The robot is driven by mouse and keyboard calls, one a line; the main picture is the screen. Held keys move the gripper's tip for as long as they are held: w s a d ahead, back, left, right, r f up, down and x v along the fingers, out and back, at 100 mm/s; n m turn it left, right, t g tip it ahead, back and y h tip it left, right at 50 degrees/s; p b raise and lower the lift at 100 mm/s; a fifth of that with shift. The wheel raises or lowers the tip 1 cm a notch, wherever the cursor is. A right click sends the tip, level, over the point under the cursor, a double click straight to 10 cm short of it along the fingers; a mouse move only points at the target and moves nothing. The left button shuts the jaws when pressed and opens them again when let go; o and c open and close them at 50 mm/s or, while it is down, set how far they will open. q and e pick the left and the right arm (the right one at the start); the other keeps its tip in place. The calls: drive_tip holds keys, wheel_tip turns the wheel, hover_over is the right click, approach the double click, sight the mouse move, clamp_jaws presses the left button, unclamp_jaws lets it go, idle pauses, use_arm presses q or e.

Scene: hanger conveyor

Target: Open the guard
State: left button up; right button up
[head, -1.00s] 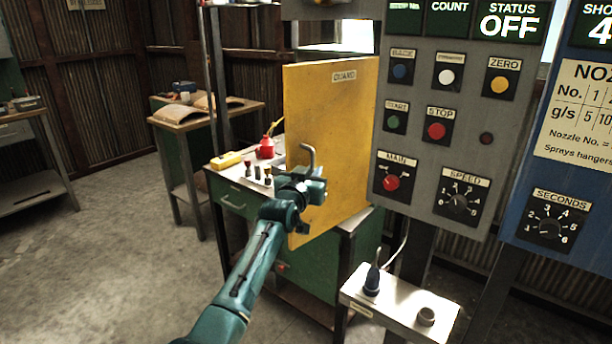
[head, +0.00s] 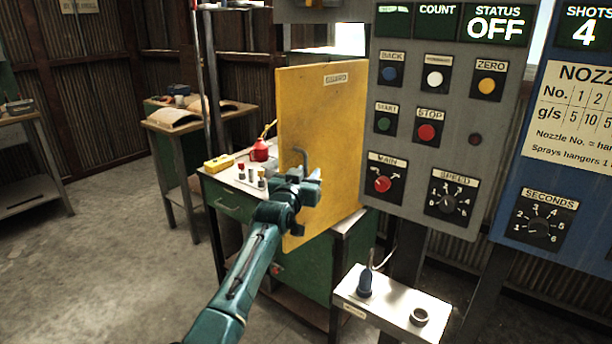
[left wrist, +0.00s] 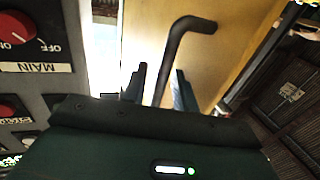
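The guard is a flat yellow panel (head: 335,130) with a GUARD label near its top; it stands upright left of the grey control panel. It also shows in the left wrist view (left wrist: 235,40). A bent grey handle (head: 301,157) sticks out from its face. My left gripper (head: 308,183) is at this handle. In the left wrist view the handle (left wrist: 178,42) runs down between the two fingers of the left gripper (left wrist: 160,85), which look open with gaps beside the bar. Contact with the handle cannot be made out. My right gripper is not in view.
The grey control panel (head: 460,120) with buttons and dials stands close right of the guard. A green cabinet (head: 235,212) with a red oil can (head: 259,150) on top is behind it. A small metal shelf (head: 392,308) is at lower right. The floor at left is clear.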

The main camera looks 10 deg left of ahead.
use_arm(q)
drive_tip(key=s+a, duration=0.2)
drive_tip(key=s, duration=1.1)
drive_tip(key=s+f+g+p, duration=0.2)
drive_tip(key=s+f+g, duration=0.1)
drive_tip(key=s+f, duration=1.2)
drive_tip(key=s+f+g, duration=0.2)
drive_tip(key=s+f, duration=0.4)
drive_tip(key=s, duration=0.3)
drive_tip(key=s+f+m+g, duration=0.1)
drive_tip(key=s+f+g, duration=0.1)
drive_tip(key=s+f, duration=0.3)
drive_tip(key=s, duration=0.4)
drive_tip(key=shift+d+f+h+p, duration=0.3)
drive_tip(key=shift+d+f+p, duration=0.05)
drive_tip(key=shift+p, duration=0.05)
